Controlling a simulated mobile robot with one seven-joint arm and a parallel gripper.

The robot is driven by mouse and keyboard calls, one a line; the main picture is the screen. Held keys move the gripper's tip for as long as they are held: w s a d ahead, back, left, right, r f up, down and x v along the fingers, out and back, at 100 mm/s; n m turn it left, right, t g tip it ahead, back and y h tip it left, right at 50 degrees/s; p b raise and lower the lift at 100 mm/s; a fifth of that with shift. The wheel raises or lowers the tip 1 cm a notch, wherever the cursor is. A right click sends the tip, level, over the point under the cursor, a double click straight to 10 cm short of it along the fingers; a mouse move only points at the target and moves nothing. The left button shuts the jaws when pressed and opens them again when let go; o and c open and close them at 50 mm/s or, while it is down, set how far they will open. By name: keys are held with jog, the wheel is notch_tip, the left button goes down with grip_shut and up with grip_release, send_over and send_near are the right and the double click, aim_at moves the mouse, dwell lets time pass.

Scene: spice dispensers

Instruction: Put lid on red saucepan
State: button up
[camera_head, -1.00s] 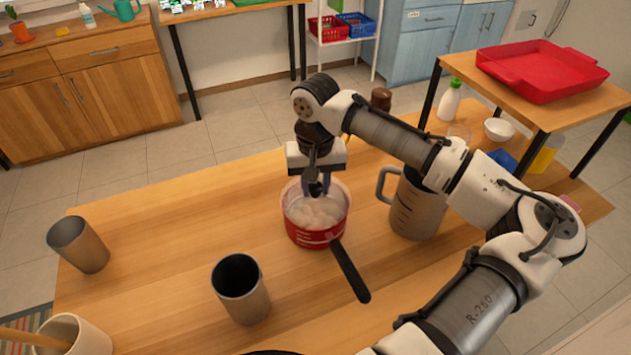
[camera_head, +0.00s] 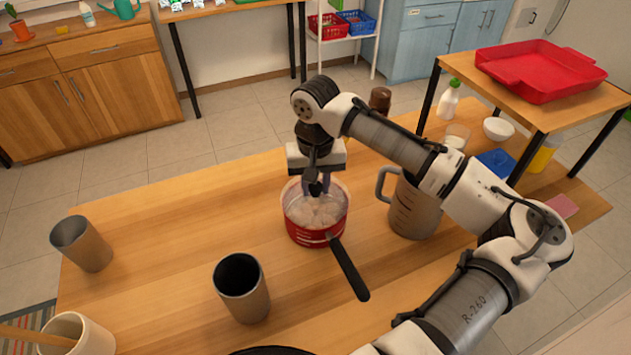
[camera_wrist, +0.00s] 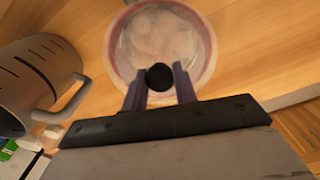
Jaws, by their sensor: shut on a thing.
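The red saucepan (camera_head: 312,235) stands upright on the wooden table, its black handle (camera_head: 350,270) pointing toward the lower right. A clear glass lid (camera_wrist: 185,40) with a round black knob (camera_wrist: 159,77) lies over the pan's opening in the wrist view. Pale contents show through the glass. My gripper (camera_head: 317,187) points down over the pan's far side. In the wrist view its two fingers (camera_wrist: 159,84) are shut on the knob, one on each side. Whether the lid's rim touches the pan all round cannot be told.
A grey metal jug (camera_head: 414,208) stands close to the right of the pan. A metal cup (camera_head: 241,290) stands in front to the left, another cup (camera_head: 82,245) farther left. A raised side table with a red tray (camera_head: 540,72) is at right.

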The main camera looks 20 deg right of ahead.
jog(key=shift+f, duration=0.45)
dwell(0.3)
jog(key=o, duration=1.6)
jog(key=shift+r, duration=0.15)
notch_tip(320, 180, up, 7)
jog(key=p, duration=0.6)
